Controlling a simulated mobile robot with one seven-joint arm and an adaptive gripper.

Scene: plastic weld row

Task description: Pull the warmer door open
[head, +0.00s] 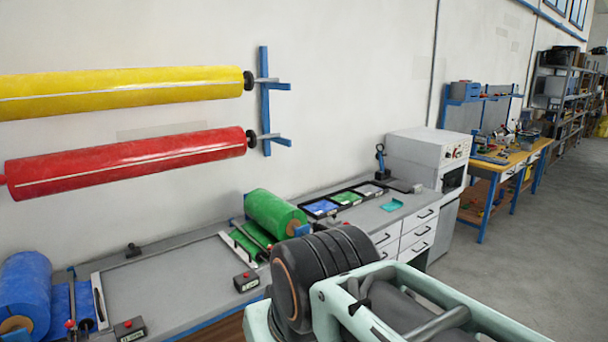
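The warmer looks to be the white box-shaped appliance (418,152) at the right end of the grey counter, against the wall. Its front faces right and has a control panel with a red button and knobs. Below the panel is the warmer door (453,180) with a dark window, seen at a steep angle. It looks shut, but its handle is too small to make out. The fingertips of my gripper do not show. Mint-green and black parts that look like mine fill the bottom right and hide some of the floor and counter.
A grey counter (165,283) runs along the wall with film rolls, trays and white drawers (418,232). Yellow (120,90) and red (130,162) rolls hang on the wall. A workbench (500,165) stands beyond the warmer. The grey floor (535,240) to the right is clear.

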